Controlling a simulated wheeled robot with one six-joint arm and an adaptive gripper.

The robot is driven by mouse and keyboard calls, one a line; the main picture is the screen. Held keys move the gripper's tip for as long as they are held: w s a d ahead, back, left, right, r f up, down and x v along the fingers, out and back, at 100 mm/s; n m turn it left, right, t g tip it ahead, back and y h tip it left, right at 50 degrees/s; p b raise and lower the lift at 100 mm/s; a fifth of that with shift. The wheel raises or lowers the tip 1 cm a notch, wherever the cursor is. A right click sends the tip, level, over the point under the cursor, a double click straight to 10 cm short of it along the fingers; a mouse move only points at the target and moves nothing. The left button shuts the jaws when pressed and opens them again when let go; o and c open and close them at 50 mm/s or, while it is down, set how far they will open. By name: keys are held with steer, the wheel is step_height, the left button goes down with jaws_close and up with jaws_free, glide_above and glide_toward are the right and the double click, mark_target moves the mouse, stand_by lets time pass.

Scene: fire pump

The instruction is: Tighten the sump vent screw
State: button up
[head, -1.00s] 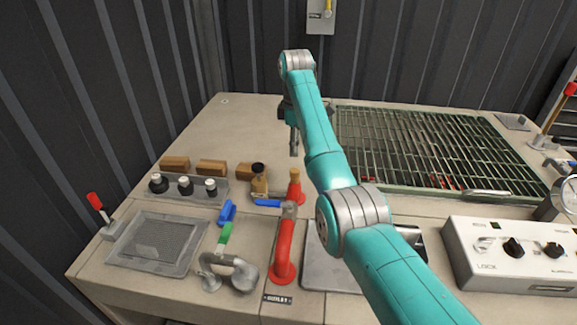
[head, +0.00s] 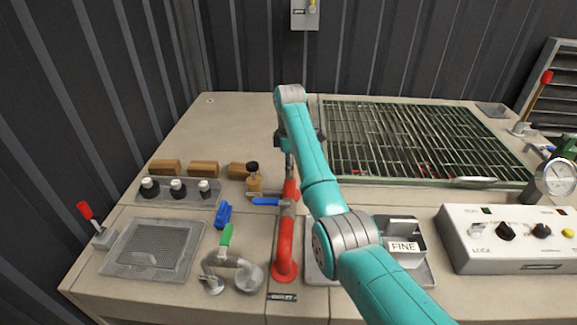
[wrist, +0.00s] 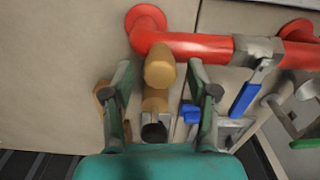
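In the wrist view a brass round-ended piece (wrist: 160,66), which looks like the vent screw, stands by the far end of the red pipe (wrist: 190,45). My gripper (wrist: 160,78) is open, with one finger on each side of this piece; I see no clear contact. In the head view the fitting (head: 254,186) stands left of the red pipe (head: 287,240). My gripper (head: 289,160) is above the pipe's far end, and my arm partly hides that spot.
A blue lever (head: 266,201) sticks out left from the pipe. Wooden blocks (head: 203,169) and a row of black knobs (head: 177,188) are to the left. A green grating (head: 410,140) lies right, and a control box (head: 510,240) stands front right.

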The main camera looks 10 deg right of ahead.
jaws_close()
steer(key=shift+m, duration=0.4)
steer(key=m, duration=0.4)
steer(key=shift+m, duration=0.4)
steer(key=m, duration=0.5)
steer(key=shift+m, duration=0.3)
steer(key=m, duration=0.5)
steer(key=shift+w+d, duration=0.1)
steer(key=m, duration=0.6)
steer(key=shift+m, duration=0.3)
